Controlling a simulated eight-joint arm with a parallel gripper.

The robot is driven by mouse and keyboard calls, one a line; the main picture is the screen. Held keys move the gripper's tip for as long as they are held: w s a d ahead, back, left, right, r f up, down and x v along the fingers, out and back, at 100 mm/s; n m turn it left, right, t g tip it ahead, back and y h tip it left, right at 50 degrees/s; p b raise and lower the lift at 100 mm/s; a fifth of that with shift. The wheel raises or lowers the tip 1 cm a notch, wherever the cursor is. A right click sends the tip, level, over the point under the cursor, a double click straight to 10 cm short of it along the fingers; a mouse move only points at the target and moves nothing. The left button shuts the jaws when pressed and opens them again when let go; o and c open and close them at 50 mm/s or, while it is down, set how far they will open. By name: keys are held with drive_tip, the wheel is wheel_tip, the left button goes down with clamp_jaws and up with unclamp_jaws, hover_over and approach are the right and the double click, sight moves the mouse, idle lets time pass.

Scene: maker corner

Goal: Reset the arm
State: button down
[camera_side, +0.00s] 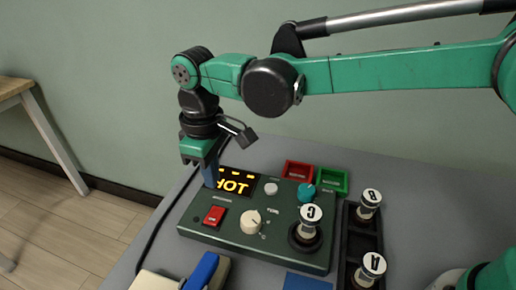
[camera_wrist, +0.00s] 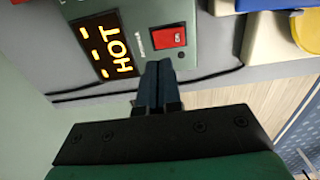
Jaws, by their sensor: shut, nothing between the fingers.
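My gripper (camera_side: 209,176) hangs from the green arm over the back left part of a dark green control box in the side view. Its blue-grey fingers are shut with nothing between them. In the wrist view the gripper (camera_wrist: 158,68) points at the box, close to its edge near the red switch. The control box (camera_side: 200,233) has a display (camera_side: 236,184) lit with orange "HOT", a red rocker switch (camera_side: 214,215), a white knob (camera_side: 250,222) and a teal knob (camera_side: 305,193). Whether the fingertips touch the box cannot be told.
A stamp-like piece marked C (camera_side: 310,214) stands on the box. Pieces B (camera_side: 370,199) and A (camera_side: 373,265) stand in a black rack on the right. Red (camera_side: 298,171) and green (camera_side: 335,180) trays lie behind. A blue and cream object (camera_side: 205,270) is at the front left.

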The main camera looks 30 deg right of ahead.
drive_tip(key=shift+d+r, duration=0.1)
drive_tip(key=shift+r, duration=0.05)
drive_tip(key=s+d+r+m+t+y, duration=0.1)
drive_tip(key=s+d+r+m+t, duration=0.15)
drive_tip(key=d, duration=0.55)
drive_tip(key=s+d+r+m+t, duration=0.2)
drive_tip(key=d+r+m, duration=0.1)
drive_tip(key=d, duration=0.6)
drive_tip(key=s+d+f+m+t+h, duration=0.1)
drive_tip(key=s+d+f+m+t, duration=0.1)
drive_tip(key=d, duration=0.4)
drive_tip(key=shift+s+d+f+m, duration=0.3)
drive_tip(key=shift+s+m, duration=0.45)
drive_tip(key=shift+s, duration=0.5)
drive_tip(key=shift+t, duration=0.25)
